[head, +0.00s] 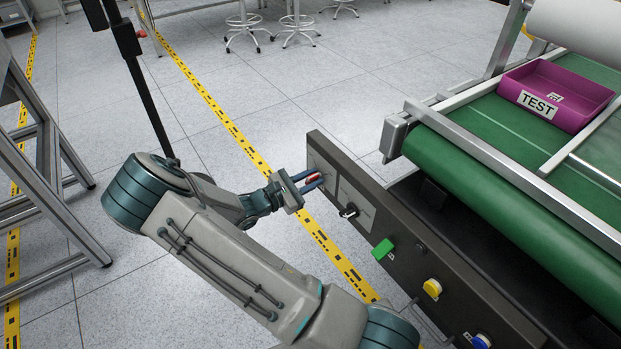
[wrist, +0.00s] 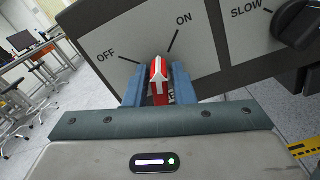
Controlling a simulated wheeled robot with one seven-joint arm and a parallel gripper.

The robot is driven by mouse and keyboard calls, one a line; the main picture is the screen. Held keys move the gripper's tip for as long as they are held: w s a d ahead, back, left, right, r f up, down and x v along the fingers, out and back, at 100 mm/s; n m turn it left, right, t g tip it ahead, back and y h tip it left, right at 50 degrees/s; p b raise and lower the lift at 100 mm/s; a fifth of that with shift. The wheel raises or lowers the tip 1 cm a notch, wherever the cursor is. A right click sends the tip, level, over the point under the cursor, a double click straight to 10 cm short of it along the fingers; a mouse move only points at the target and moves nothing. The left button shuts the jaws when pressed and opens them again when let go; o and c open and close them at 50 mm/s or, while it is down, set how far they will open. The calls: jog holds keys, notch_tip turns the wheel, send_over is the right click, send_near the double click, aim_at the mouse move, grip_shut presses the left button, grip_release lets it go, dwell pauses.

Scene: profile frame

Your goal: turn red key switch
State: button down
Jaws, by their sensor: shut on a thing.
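The red key switch (wrist: 159,78) has a white arrow and sits on a light plate marked OFF on the left and ON on the right. In the wrist view its arrow points up, between the OFF and ON lines. My gripper (wrist: 157,88) has its two blue fingers on either side of the switch, shut on it. In the head view my gripper (head: 308,183) reaches the far left end of the control panel (head: 405,240), with a bit of the red switch (head: 314,177) showing between the fingers.
A black SLOW dial (wrist: 298,22) is right of the switch. Along the panel are a green button (head: 383,249), a yellow button (head: 432,288) and a blue button (head: 481,341). A green conveyor (head: 480,180) with a purple TEST bin (head: 590,92) stands behind the panel.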

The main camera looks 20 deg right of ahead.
jog(key=m, duration=0.5)
jog(key=shift+s+f, duration=0.1)
jog(key=shift+b, duration=0.3)
dwell(0.4)
jog(key=c, duration=1.4)
grip_release()
jog(key=shift+c, duration=0.2)
jog(key=shift+a, duration=0.15)
jog(key=s+a+p, duration=0.2)
jog(key=a, duration=1.1)
jog(key=shift+s+a, duration=0.2)
jog(key=shift+s, duration=0.15)
